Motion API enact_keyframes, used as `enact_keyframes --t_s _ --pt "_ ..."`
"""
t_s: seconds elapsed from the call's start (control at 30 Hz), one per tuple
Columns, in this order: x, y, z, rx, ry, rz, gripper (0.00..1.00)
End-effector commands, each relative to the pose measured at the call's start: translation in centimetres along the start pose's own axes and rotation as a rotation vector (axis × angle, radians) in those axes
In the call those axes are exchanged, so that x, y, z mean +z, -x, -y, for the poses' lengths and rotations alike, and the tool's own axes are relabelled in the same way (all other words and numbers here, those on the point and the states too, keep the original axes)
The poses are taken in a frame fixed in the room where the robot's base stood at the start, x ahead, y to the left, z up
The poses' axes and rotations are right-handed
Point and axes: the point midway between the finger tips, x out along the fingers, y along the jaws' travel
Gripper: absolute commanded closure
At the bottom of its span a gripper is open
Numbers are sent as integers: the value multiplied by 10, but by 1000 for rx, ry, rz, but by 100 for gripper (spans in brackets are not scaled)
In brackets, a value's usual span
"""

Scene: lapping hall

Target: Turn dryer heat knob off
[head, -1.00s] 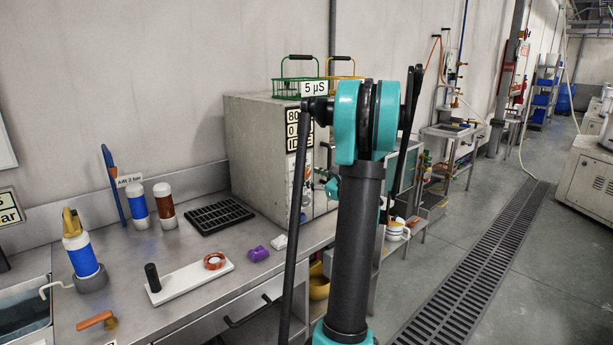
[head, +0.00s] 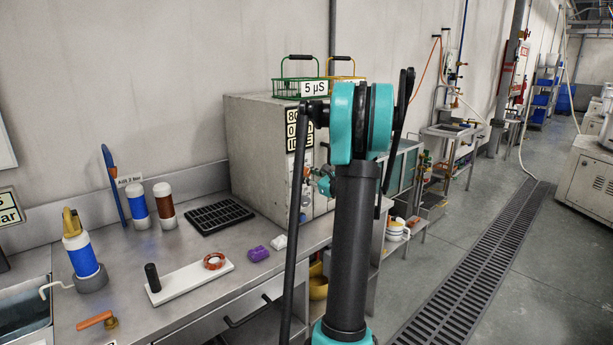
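The dryer appears to be the grey box (head: 262,150) on the steel bench, with a black-and-white number label (head: 299,130) on its front. My own arm stands in front of it and covers much of that front. No heat knob can be made out. A small teal and grey part of my wrist or gripper (head: 320,181) shows between the arm links, close to the dryer's front. Its fingers are too small and too covered to tell whether they are open or shut, or whether they touch anything.
Green and yellow wire baskets (head: 300,88) stand on the dryer. The bench (head: 190,258) holds a black rack (head: 220,216), bottles (head: 138,207), a purple piece (head: 258,254) and a white board (head: 190,283). A floor grate (head: 470,285) runs along the open aisle at right.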

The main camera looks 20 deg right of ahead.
Motion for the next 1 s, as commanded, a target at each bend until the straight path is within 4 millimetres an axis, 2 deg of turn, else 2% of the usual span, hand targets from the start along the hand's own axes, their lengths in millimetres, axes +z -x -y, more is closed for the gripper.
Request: enact_keyframes --t_s 0.27,0.47,1.0 --pt "0 0 0 0 20 0 94" --pt "0 0 0 0 106 0 94" --pt "1 0 3 0 584 0 94"
